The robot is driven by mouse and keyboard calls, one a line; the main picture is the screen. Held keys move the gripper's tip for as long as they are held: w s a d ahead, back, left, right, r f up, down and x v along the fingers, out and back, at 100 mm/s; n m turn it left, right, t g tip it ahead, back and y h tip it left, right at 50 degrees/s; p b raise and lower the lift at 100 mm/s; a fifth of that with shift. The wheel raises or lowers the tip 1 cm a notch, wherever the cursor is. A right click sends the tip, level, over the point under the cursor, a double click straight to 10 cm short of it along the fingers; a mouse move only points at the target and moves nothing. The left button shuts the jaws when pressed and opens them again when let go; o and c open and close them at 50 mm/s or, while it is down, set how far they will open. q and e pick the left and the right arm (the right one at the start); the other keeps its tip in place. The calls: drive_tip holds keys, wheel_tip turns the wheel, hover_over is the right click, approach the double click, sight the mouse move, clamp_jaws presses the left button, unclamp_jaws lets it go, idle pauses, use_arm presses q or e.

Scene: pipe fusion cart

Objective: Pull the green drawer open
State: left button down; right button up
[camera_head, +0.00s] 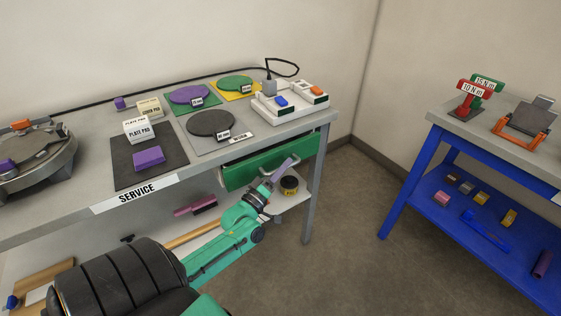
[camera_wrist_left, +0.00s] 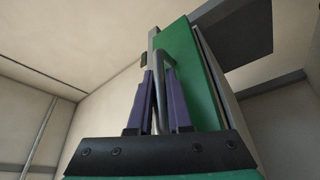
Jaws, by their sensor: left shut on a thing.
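The green drawer (camera_head: 240,172) sits under the right end of the grey service table, its front facing me. In the left wrist view the green drawer front (camera_wrist_left: 187,60) fills the upper middle, with a grey bar handle (camera_wrist_left: 160,75) on it. My left gripper (camera_head: 284,170) reaches up to the drawer front. In the left wrist view its two purple fingers (camera_wrist_left: 161,95) stand on either side of the handle, shut on it. A strip of drawer side shows beside the front in the left wrist view; how far the drawer is out is hard to tell. My right gripper is not in view.
The grey service table (camera_head: 80,215) carries pads, discs and a white power strip (camera_head: 291,101). On the shelf below lie a dark red brush (camera_head: 203,204) and a black-and-yellow roll (camera_head: 289,185). A blue bench (camera_head: 408,180) stands right; floor between is clear.

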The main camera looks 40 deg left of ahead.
use_arm(q)
drive_tip(key=s+d+p, duration=0.3)
drive_tip(key=d, duration=0.7)
drive_tip(key=s+d+p, duration=0.3)
drive_tip(key=d, duration=0.7)
drive_tip(key=shift+p, duration=0.3)
drive_tip(key=c, duration=1.1)
unclamp_jaws()
drive_tip(key=b+v, duration=0.2)
drive_tip(key=v, duration=1.2)
drive_tip(key=shift+s+f, duration=0.1)
drive_tip(key=shift+s, duration=0.15)
